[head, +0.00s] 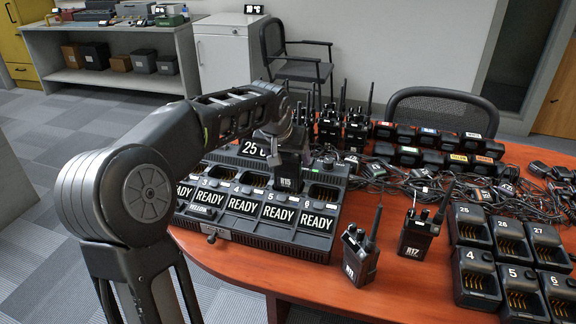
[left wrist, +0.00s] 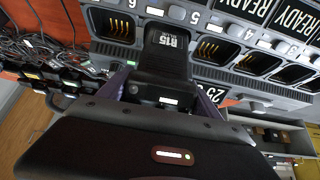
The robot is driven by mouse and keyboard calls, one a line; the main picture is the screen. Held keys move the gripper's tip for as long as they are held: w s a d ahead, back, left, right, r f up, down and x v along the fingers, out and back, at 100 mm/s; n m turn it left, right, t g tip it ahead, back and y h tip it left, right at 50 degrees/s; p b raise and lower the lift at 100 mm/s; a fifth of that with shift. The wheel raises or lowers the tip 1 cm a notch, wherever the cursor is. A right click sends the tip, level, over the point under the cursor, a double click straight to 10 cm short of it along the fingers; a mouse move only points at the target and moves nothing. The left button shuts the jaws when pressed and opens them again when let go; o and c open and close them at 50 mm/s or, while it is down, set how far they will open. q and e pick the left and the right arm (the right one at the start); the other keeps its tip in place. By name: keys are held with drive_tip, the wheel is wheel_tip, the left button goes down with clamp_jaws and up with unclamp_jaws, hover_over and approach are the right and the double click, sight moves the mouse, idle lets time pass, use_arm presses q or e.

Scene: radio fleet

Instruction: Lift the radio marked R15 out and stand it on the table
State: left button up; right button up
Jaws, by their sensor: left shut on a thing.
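The black radio marked R15 (head: 288,184) is upright at the right part of the multi-slot charger (head: 262,231), between slots with bare contacts. My left gripper (head: 285,150) comes down from above and is shut on its upper part. In the left wrist view the R15 label (left wrist: 168,42) faces the camera, and the purple-edged fingers of my left gripper (left wrist: 162,92) are on both sides of the radio. I cannot tell whether its foot is still inside the slot. My right gripper is not in view.
Radios R11 (head: 360,256) and R17 (head: 418,236) stand on the red-brown table (head: 330,288) right of the charger. Single chargers (head: 520,290) fill the right front. Bare table shows around R11 and at the front edge.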

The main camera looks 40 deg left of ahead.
use_arm(q)
wheel_tip(320, 180, up, 6)
drive_tip(key=shift+r+p, duration=0.25)
drive_tip(key=shift+p, duration=0.05)
drive_tip(key=shift+f, duration=0.1)
idle(0.5)
